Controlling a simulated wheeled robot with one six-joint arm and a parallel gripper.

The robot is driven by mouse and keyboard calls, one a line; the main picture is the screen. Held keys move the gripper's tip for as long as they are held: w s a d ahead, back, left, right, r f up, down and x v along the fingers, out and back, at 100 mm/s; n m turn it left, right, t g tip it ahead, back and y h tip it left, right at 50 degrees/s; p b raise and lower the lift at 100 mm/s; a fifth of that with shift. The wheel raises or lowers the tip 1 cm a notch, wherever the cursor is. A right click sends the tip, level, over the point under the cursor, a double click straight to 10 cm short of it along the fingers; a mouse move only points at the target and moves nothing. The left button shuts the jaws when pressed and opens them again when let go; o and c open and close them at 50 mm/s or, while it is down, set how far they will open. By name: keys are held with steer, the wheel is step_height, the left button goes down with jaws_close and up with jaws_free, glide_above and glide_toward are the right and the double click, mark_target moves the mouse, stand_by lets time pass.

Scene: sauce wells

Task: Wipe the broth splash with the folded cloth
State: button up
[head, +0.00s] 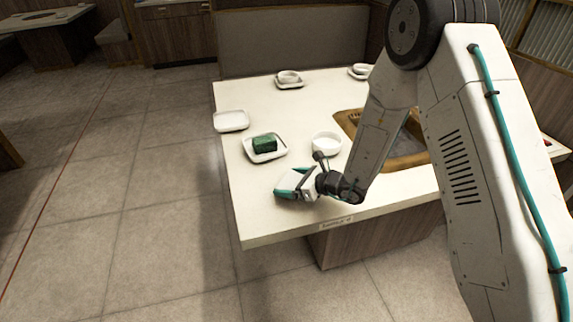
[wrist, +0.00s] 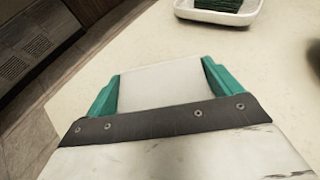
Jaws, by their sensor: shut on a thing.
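My gripper (head: 293,184) is low over the near left part of the pale table, its teal fingers apart around a white, flat-looking thing, which I take to be the folded cloth (wrist: 160,86). In the wrist view the cloth fills the space between the two teal fingers (wrist: 158,78). Whether its underside touches the table cannot be told. No broth splash can be made out in either view; the gripper and cloth may cover it.
A white dish (head: 281,153) with a dark green block (head: 264,143) stands behind my gripper. A white bowl (head: 326,143) is close by, an empty dish (head: 231,121) farther left. A wood-framed recess (head: 405,161) lies right. The table's front edge (head: 290,232) is near.

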steer(key=shift+s+a+r, duration=0.1)
steer(key=shift+a+r, duration=0.5)
steer(key=shift+r, duration=2.65)
steer(key=shift+s, duration=0.15)
